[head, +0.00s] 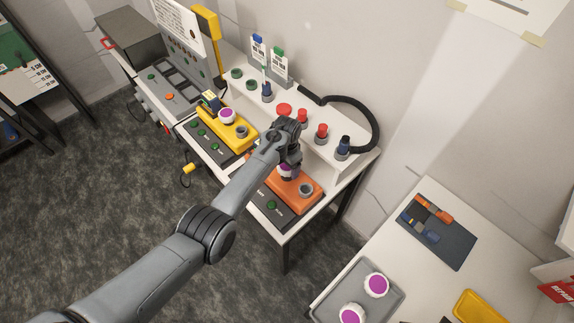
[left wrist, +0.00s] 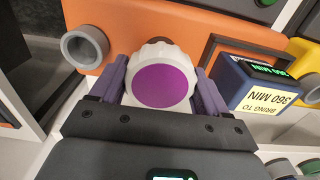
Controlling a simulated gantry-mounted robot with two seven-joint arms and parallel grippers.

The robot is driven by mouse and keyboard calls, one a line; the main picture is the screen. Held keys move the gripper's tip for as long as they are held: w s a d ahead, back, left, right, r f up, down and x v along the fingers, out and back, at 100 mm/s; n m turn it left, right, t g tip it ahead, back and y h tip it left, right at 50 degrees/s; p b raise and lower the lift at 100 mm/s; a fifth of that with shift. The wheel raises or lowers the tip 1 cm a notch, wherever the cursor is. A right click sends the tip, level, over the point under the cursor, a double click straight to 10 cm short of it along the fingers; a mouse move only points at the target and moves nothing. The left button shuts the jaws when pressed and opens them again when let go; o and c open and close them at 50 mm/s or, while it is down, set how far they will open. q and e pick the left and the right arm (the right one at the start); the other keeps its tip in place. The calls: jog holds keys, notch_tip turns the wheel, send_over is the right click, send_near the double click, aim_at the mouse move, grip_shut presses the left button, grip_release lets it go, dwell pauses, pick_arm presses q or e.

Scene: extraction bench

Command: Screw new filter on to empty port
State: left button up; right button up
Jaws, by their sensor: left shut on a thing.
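My left gripper (head: 287,163) is shut on a white filter with a purple top (head: 288,173), at the orange unit (head: 312,184) on the bench. In the left wrist view the filter (left wrist: 163,85) sits between the two fingers (left wrist: 160,88), its purple face toward the camera and the orange unit behind it. Whether the filter is seated on a port is hidden. A grey open port (head: 305,190) on the orange unit is beside the filter; it shows as a hollow ring in the left wrist view (left wrist: 85,48). My right gripper is not in view.
A yellow unit (head: 215,130) holds another purple-topped filter (head: 226,116) and a grey port (head: 242,131). A blue timer box (left wrist: 255,88) is close to the gripper. A grey tray (head: 345,283) with two filters stands on the right table. A black hose (head: 368,112) curves behind.

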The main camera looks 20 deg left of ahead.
pick_arm(q)
jog(key=shift+f+b, duration=0.6)
jog(key=shift+f, duration=0.2)
jog(key=m, duration=0.2)
jog(key=shift+r+m, duration=0.1)
jog(key=shift+m, duration=0.2)
jog(key=shift+a+m, duration=0.1)
jog(key=shift+m, duration=1)
jog(key=m, duration=0.4)
jog(key=o, duration=1.3)
jog(key=shift+c, duration=0.2)
